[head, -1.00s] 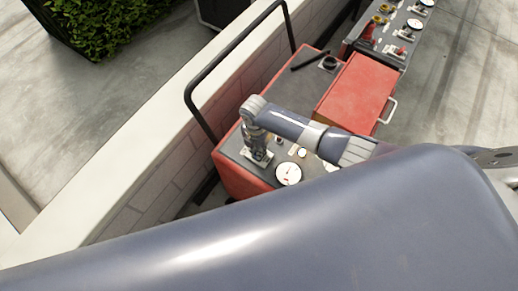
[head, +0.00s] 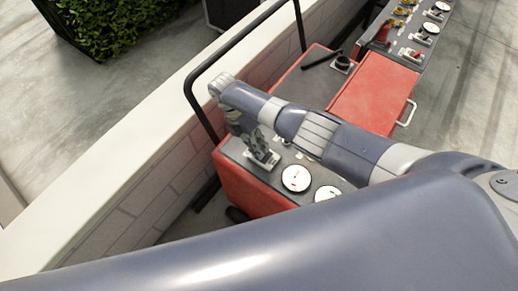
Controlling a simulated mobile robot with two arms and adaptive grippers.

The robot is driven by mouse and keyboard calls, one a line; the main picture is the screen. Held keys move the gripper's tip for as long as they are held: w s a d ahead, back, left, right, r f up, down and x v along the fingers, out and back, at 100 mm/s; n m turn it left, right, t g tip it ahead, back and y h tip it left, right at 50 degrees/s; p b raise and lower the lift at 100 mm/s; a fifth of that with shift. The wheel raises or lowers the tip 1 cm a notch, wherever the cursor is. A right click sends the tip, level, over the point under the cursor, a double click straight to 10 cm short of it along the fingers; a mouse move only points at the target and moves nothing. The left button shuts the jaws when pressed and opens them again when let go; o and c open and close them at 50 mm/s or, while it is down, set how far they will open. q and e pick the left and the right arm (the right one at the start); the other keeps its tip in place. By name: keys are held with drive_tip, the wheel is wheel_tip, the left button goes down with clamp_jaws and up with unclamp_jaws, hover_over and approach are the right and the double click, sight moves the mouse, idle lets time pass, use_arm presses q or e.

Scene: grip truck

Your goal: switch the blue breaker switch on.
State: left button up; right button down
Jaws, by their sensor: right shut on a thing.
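My right gripper (head: 260,149) points down at a small silver switch plate (head: 266,164) on the dark top panel of a red control box (head: 252,195). Its fingers are shut on the switch lever there. The fingers cover most of the lever, so its blue colour and exact position cannot be made out. My right arm reaches in from the right across the panel, with the wrist at the upper left of the gripper. My left gripper is not in view.
Two white round gauges (head: 296,178) sit right of the switch plate. A black rail (head: 206,75) and a low pale wall (head: 130,130) run along the left. A red cover with a handle (head: 371,95) and another control panel (head: 404,38) lie beyond my arm.

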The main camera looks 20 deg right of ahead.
drive_tip(key=c, duration=1.7)
unclamp_jaws()
drive_tip(key=shift+v, duration=4.05)
drive_tip(key=shift+f, duration=0.1)
